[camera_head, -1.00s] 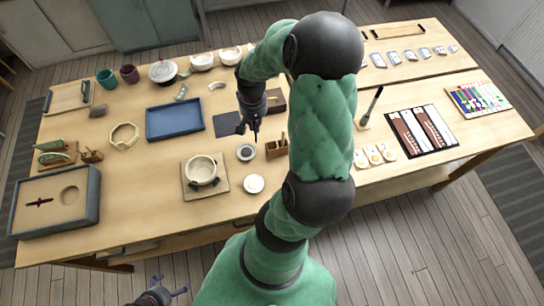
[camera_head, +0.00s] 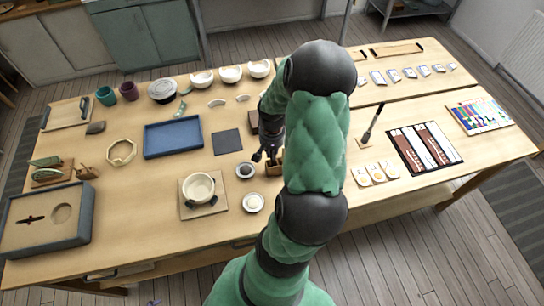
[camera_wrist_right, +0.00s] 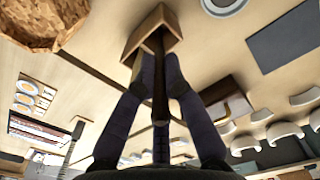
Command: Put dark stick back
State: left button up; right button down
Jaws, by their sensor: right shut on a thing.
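My right gripper (camera_head: 268,155) is shut on a thin dark stick (camera_wrist_right: 160,85), which shows between its fingers in the right wrist view. A small wooden holder (camera_wrist_right: 172,22) is at the stick's far end; I cannot tell how deep the stick sits in it. In the head view the holder (camera_head: 273,169) is just below the fingertips, partly hidden by my arm, and the stick is not distinct. Only a tip of my left gripper (camera_head: 153,302) shows at the bottom edge.
Left of the holder are a small dish (camera_head: 244,176), a jar lid (camera_head: 253,208) and a cream pot (camera_head: 199,191) on a board. A dark square mat (camera_head: 226,142) and a blue tray (camera_head: 147,152) lie behind. An upright brush (camera_head: 372,125) stands to the right.

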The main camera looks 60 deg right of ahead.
notch_tip(320, 180, down, 2)
jog(key=shift+f, duration=0.2)
jog(key=shift+f, duration=0.1)
jog(key=c, duration=1.3)
grip_release()
jog(key=shift+c, duration=0.2)
jog(key=shift+r, duration=0.25)
notch_tip(320, 180, up, 12)
jog(key=shift+f+p, duration=0.1)
jog(key=shift+p, duration=0.95)
